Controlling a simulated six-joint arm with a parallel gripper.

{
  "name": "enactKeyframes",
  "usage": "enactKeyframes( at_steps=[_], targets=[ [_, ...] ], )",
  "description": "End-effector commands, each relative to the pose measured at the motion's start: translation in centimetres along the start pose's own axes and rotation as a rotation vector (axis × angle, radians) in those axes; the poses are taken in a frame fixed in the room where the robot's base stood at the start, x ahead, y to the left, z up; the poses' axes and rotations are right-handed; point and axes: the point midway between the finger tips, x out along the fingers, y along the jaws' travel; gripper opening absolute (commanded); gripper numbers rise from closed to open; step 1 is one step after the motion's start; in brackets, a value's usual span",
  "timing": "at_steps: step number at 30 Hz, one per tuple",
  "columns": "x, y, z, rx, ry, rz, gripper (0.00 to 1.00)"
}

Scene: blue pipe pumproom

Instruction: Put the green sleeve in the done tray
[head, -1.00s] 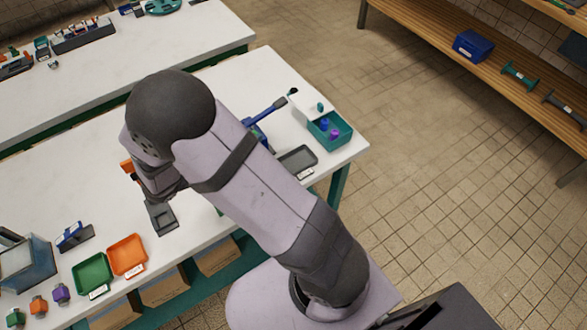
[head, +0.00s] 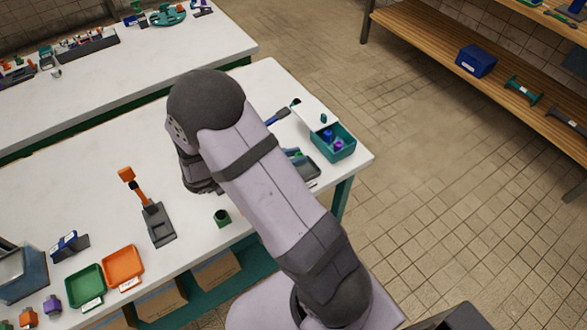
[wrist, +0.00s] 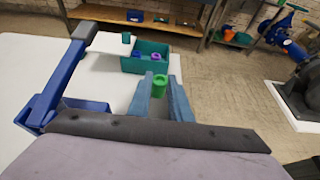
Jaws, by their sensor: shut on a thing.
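In the wrist view my gripper (wrist: 160,92) has its two blue-grey fingers shut on a bright green sleeve (wrist: 160,84) at their tips. In the head view my arm hides most of the gripper; a bit of green sleeve (head: 299,154) shows past the arm's right edge. It appears over or near a dark grey tray (head: 313,169) with a white label, partly hidden by my arm. The label is too small to read, so I cannot confirm that this is the done tray. I cannot tell whether the sleeve touches it.
A teal box (head: 345,151) with blue and purple pieces stands just beyond. A blue lever tool (wrist: 62,85) stands to the left in the wrist view. A dark green cup-like piece (head: 222,217), an orange-handled tool (head: 158,222), and green (head: 86,284) and orange (head: 123,264) trays are further left.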

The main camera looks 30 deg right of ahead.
Motion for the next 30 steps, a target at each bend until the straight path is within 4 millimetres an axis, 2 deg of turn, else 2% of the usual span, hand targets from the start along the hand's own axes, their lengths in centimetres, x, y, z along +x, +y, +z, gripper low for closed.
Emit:
enactKeyframes(
  at_steps=[3,11,21,30],
  targets=[
    [0.4,0.0,-0.9,-0.001,-0.001,0.001,0.00],
    [0.6,0.1,-1.4,0.000,-0.001,0.002,0.00],
    [1.9,0.0,-4.6,-0.002,-0.001,0.001,0.00],
    [2.1,0.1,-5.0,0.001,-0.001,0.002,0.00]
  ],
)
